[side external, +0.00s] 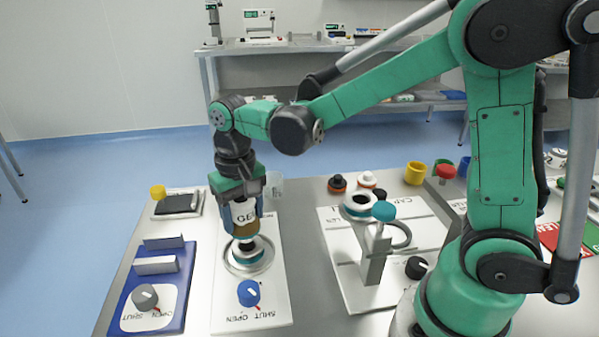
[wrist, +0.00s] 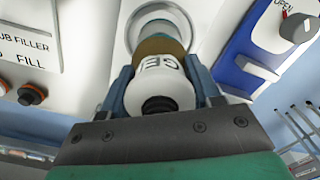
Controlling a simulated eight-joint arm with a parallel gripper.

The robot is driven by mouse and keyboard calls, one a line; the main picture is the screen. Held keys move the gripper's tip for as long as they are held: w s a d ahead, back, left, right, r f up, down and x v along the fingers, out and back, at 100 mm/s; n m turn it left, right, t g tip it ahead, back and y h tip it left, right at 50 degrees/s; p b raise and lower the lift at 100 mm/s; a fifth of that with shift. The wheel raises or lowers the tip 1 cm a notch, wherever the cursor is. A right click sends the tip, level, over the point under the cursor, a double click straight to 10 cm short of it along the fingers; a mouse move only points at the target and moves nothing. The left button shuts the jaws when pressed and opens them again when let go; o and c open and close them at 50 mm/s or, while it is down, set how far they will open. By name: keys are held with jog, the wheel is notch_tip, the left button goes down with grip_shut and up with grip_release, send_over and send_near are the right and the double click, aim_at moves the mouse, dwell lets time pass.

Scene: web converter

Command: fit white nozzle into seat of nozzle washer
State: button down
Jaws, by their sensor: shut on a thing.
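My gripper (side external: 244,226) is shut on a white lettered piece (side external: 243,211) with a brown band. The wrist view shows this piece (wrist: 163,82) between the two blue fingers, with a black end toward my wrist. I cannot tell for sure that it is the white nozzle. In the side view it is upright over a round metal seat (side external: 235,266) on a white panel with a blue knob (side external: 249,292), which appears to be the nozzle washer. A dark part and pale rings show just beneath the piece. The contact there is hidden.
A blue station (side external: 130,290) with a grey knob stands on the left. On the right, a white board (side external: 345,275) carries a post with a teal knob (side external: 384,211). Small black-and-orange (side external: 337,184) and white-and-orange (side external: 366,180) pieces and a yellow cup (side external: 415,173) stand behind it.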

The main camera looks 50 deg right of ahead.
aim_at(245, 229)
jog(key=shift+f, duration=1.9)
dwell(0.8)
jog(key=shift+c, duration=0.5)
grip_release()
jog(key=shift+r, duration=0.1)
jog(key=shift+r, duration=2.75)
